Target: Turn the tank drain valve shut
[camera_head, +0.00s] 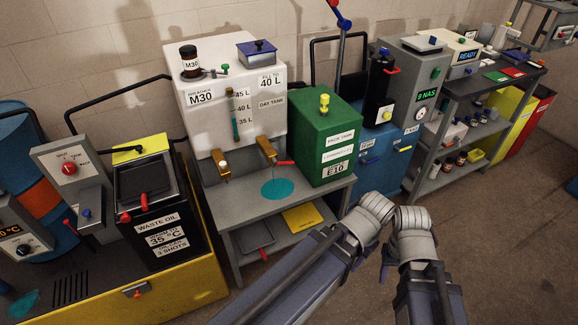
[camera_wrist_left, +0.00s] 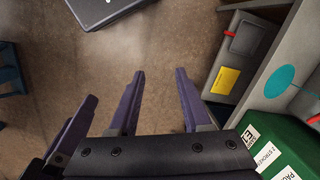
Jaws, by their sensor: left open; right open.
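The white day tank (camera_head: 205,118) stands on a grey bench at centre-left. The drain valve (camera_head: 268,150) is a brass tap low on its right front, with a red lever (camera_head: 285,163) pointing sideways to the right. A thin teal line seems to run from it to a teal puddle (camera_head: 277,188). The lever tip also shows at the left wrist view's right edge (camera_wrist_left: 314,119). My left gripper (camera_wrist_left: 159,84) is open and empty, over the floor in front of the bench. My right gripper (camera_head: 386,264) is beside it, mostly hidden by its wrist. Both are apart from the valve.
A green tank (camera_head: 323,130) stands close right of the valve. A second brass tap (camera_head: 222,166) is to its left. A grey tray (camera_head: 250,232) and yellow pad (camera_head: 302,217) lie on the lower shelf. A black waste oil box (camera_head: 147,187) stands left.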

